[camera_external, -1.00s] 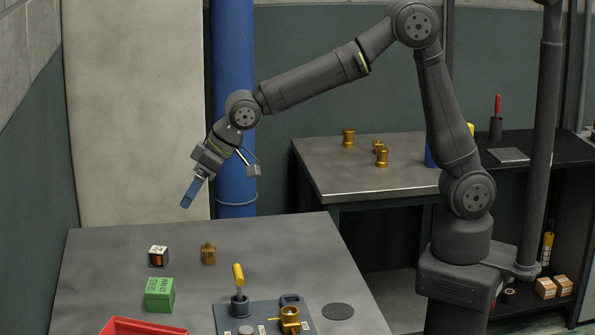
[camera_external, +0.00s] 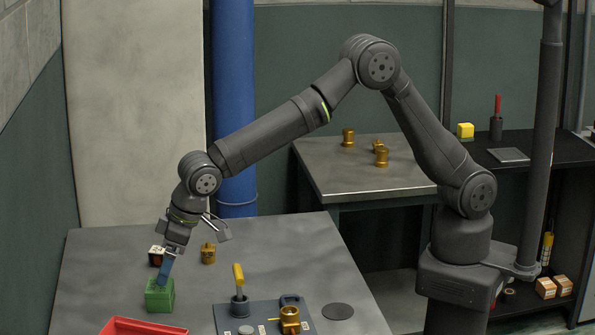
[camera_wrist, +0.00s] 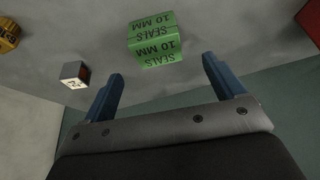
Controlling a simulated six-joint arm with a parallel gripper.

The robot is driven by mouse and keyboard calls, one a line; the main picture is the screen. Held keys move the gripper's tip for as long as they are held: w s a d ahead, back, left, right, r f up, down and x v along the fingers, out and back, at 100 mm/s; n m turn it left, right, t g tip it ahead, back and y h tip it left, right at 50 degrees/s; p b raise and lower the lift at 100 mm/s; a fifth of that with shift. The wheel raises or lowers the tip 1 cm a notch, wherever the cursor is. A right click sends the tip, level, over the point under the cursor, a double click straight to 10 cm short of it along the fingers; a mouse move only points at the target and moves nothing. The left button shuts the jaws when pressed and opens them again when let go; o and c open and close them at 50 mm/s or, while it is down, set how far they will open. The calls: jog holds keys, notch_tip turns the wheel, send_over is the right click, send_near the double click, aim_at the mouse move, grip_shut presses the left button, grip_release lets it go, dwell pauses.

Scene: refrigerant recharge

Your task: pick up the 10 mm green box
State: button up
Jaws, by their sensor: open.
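The green box (camera_external: 158,297) stands on the grey table in the external view. In the wrist view the green box (camera_wrist: 155,40) shows "SEALS 10 MM" lettering and lies ahead of my fingertips, between their lines. My gripper (camera_external: 165,270) has blue fingers and is just above and behind the box, pointing down at it in the external view. In the wrist view my gripper (camera_wrist: 162,72) is open with nothing between its fingers. Whether a finger touches the box cannot be told from the external view.
A small dark-and-white box (camera_external: 155,256) stands just behind my gripper, partly hidden. A brass fitting (camera_external: 208,253) stands to its right. A red tray (camera_external: 140,327) lies in front of the green box. A mat (camera_external: 262,318) holds a yellow-handled tool (camera_external: 239,280) and a brass part (camera_external: 290,320).

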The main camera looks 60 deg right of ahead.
aim_at(160, 295)
jog(key=x, duration=0.7)
jog(key=shift+w+d+f, duration=0.1)
jog(key=shift+w+f, duration=0.05)
jog(key=shift+w, duration=0.05)
jog(key=c, duration=1.1)
